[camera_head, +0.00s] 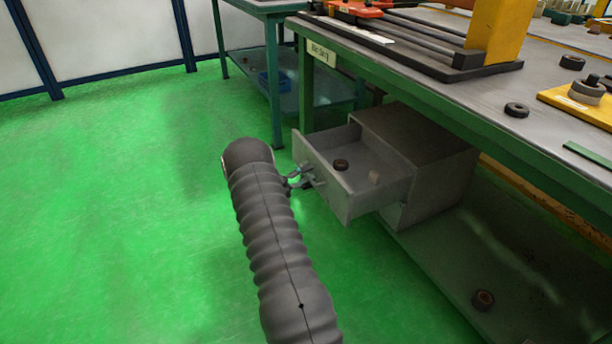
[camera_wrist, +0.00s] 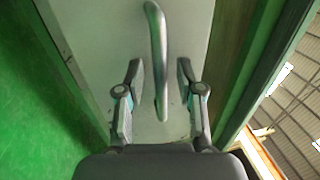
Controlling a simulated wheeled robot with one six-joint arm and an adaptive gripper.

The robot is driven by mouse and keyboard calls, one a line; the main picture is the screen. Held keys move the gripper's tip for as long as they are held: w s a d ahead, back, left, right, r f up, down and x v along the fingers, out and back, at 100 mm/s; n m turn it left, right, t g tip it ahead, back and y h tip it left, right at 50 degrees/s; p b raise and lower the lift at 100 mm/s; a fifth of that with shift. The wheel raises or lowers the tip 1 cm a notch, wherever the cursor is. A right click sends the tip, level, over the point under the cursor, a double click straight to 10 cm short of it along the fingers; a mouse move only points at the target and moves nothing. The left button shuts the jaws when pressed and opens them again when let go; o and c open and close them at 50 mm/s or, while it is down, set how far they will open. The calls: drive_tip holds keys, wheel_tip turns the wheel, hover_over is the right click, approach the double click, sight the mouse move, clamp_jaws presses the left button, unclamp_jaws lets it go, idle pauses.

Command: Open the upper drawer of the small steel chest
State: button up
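The small steel chest (camera_head: 425,140) stands on the lower shelf under the bench. Its upper drawer (camera_head: 335,193) is pulled well out to the left, and its inside shows. A dark ring (camera_head: 341,164) and a small pale piece (camera_head: 374,178) lie in it. My gripper (camera_head: 301,177) is at the drawer front, by the handle. In the wrist view, the bar handle (camera_wrist: 156,45) runs between the two fingers of my gripper (camera_wrist: 160,72). The fingers are apart, with a visible gap on each side of the handle. The chest front below the drawer is mostly hidden.
The green bench (camera_head: 440,88) overhangs the chest, with a leg (camera_head: 306,90) close to the drawer's far side. The lower shelf (camera_head: 440,270) carries a dark ring (camera_head: 483,299). The green floor (camera_head: 120,200) to the left is clear.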

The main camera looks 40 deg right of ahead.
drive_tip(key=v, duration=1.2)
drive_tip(key=shift+w, duration=0.1)
idle(0.4)
